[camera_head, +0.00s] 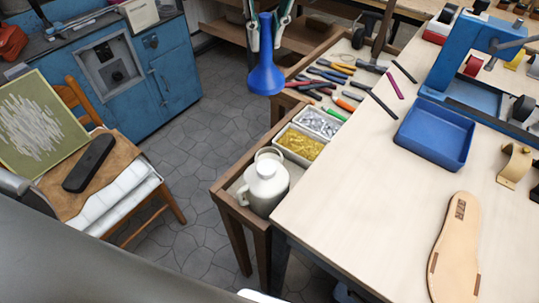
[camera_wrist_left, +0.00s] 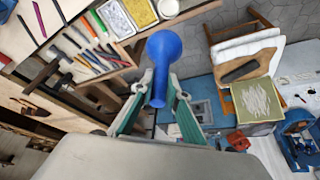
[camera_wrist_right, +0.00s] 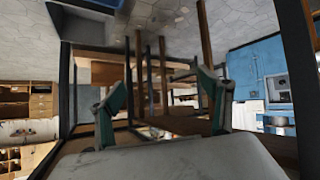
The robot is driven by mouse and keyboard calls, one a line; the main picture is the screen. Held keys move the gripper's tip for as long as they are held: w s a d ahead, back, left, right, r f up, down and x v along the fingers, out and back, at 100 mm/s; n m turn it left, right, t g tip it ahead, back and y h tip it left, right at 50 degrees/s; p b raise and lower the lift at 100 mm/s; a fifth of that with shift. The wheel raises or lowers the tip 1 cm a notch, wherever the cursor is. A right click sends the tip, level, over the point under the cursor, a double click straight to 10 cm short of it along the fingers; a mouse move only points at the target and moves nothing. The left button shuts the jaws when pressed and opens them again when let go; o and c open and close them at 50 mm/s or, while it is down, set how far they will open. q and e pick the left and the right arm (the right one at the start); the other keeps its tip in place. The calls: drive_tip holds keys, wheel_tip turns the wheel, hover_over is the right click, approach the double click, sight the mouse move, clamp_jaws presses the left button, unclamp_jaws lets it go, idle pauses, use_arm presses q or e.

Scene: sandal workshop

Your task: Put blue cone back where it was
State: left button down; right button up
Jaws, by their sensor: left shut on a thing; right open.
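The blue cone (camera_head: 266,78), shaped like a funnel, hangs in the air at the top middle of the head view, its wide end down and its narrow stem up. My left gripper (camera_head: 267,22) is shut on the stem. In the left wrist view the cone (camera_wrist_left: 164,46) sits between the fingertips of my left gripper (camera_wrist_left: 160,80), wide end away from the palm. My right gripper (camera_wrist_right: 163,82) shows only in its own wrist view, open and empty, with its fingers wide apart.
A white jug (camera_head: 265,185) stands in a wooden side tray (camera_head: 228,190) below the cone, beside bins of yellow and silver bits. Tools lie farther back. A light workbench (camera_head: 350,220) holds a blue tray (camera_head: 435,133) and a sole (camera_head: 455,250). A chair stands left.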

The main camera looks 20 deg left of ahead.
use_arm(q)
drive_tip(key=shift+d+f, duration=0.1)
drive_tip(key=shift+d, duration=0.15)
wheel_tip(320, 180, down, 19)
drive_tip(key=b, duration=0.2)
drive_tip(key=shift+f+b, duration=0.2)
drive_tip(key=shift+b, duration=0.15)
drive_tip(key=shift+f, duration=0.55)
drive_tip(key=shift+f, duration=0.1)
